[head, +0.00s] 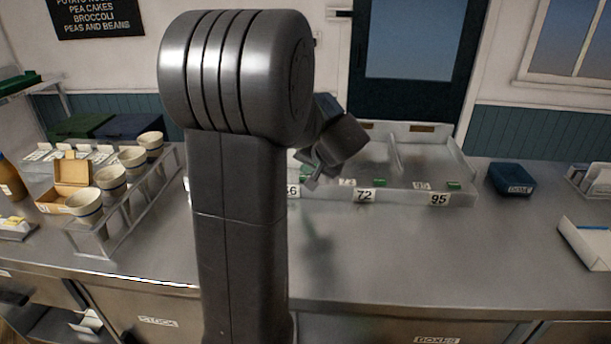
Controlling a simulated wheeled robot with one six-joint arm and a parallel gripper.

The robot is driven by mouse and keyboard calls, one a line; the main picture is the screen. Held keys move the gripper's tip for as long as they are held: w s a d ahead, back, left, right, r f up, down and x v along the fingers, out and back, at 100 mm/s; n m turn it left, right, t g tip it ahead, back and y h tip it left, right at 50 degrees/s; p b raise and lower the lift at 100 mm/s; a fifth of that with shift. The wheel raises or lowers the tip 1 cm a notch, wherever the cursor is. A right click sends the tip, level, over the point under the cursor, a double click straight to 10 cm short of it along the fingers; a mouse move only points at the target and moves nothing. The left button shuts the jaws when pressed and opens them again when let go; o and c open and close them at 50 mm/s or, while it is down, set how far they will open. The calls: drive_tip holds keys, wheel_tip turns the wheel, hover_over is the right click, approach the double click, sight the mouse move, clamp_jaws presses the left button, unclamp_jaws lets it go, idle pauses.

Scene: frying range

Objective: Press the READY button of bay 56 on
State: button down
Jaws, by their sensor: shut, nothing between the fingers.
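The bay 56 label (292,190) shows just right of my arm, at the front of a metal rack (462,172) on the counter. My arm covers part of that bay. My gripper (313,182) is shut and empty, pointing down close to the label, on its right. I cannot tell whether it touches anything. The READY button of bay 56 cannot be made out clearly behind my gripper. Bays 72 (364,195) and 95 (438,199) are to the right, each with a small green piece near its label.
A wire stand with several cups (110,180) and an open cardboard box (72,178) are at the left. A dark blue box (511,178) stands right of the rack, and a white tray (585,240) lies at the far right. The front middle of the counter (400,260) is clear.

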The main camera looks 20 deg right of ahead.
drive_tip(key=shift+r, duration=0.45)
drive_tip(key=shift+r, duration=0.1)
drive_tip(key=shift+r+p, duration=1.75)
drive_tip(key=shift+r, duration=1.15)
drive_tip(key=shift+r, duration=0.1)
